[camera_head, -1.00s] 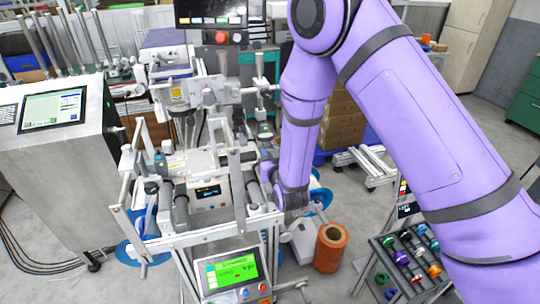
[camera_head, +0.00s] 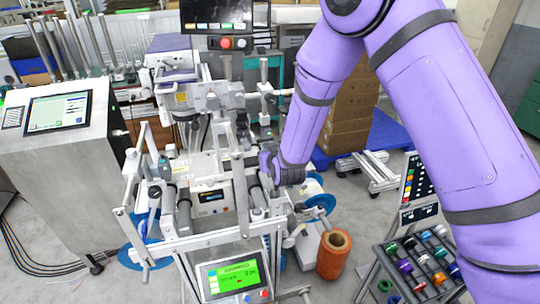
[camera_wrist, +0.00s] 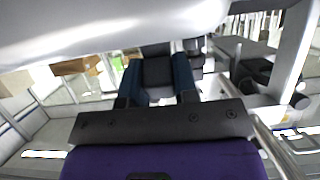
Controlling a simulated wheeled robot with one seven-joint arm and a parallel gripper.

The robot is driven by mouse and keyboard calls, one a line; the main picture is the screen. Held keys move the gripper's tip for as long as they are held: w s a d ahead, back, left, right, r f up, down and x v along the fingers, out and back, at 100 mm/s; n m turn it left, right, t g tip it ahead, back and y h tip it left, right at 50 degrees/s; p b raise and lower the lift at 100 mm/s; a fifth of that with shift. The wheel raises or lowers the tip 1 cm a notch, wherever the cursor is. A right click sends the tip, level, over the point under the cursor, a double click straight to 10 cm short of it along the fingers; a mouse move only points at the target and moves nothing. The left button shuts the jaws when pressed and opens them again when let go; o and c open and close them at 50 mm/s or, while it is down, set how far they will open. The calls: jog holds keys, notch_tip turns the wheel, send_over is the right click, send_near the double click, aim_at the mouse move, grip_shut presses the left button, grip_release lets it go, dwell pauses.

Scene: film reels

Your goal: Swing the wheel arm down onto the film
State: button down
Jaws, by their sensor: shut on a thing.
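The film machine (camera_head: 215,240) stands in the middle of the head view, with rollers and metal side rails. My gripper (camera_head: 290,178) is at the right side of its frame. In the wrist view my gripper (camera_wrist: 158,92) has its dark blue fingers shut on a dark grey part, which I take to be the wheel arm (camera_wrist: 158,70). Its wheel and most of its length are hidden, and I cannot tell its angle. A blue disc (camera_head: 320,202) shows just below and right of my gripper. The film itself is hard to make out among the rollers.
A green-lit control panel (camera_head: 234,276) is at the machine's front. An orange roll (camera_head: 334,254) stands on the floor at right, near a rack of coloured spools (camera_head: 418,262). A steel cabinet with a screen (camera_head: 58,112) is at left. Cardboard boxes (camera_head: 348,112) stand behind.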

jog(key=c, duration=0.9)
grip_release()
jog(key=shift+s, duration=0.15)
jog(key=v, duration=1)
jog(key=shift+s+d+r, duration=0.1)
jog(key=shift+s+d, duration=0.05)
jog(key=shift+s, duration=0.15)
